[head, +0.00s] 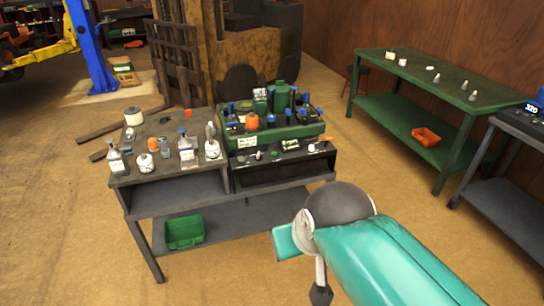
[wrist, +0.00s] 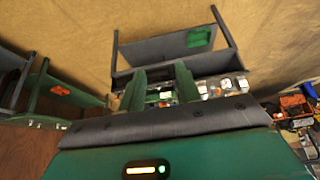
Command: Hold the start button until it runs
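No start button can be made out for certain. A bench (head: 150,172) stands left of centre in the head view, and its right part carries a green tray-like unit (head: 310,131) crowded with bottles and blue-topped parts. A black strip (head: 268,156) with small pale pieces and labels runs along its front. My gripper (wrist: 162,86) shows in the wrist view as two green fingers, apart, with nothing seen held between them. Its fingertips overlap the bench in that view; I cannot tell any contact. In the head view my teal arm stands before the bench's right end and hides the fingers.
A green table (head: 440,80) with small items stands at the right, with an orange tray (head: 425,136) on its lower shelf. A grey cart (head: 516,190) is at the right edge. A green bin (head: 184,232) sits on the bench's lower shelf. Floor between bench and table is clear.

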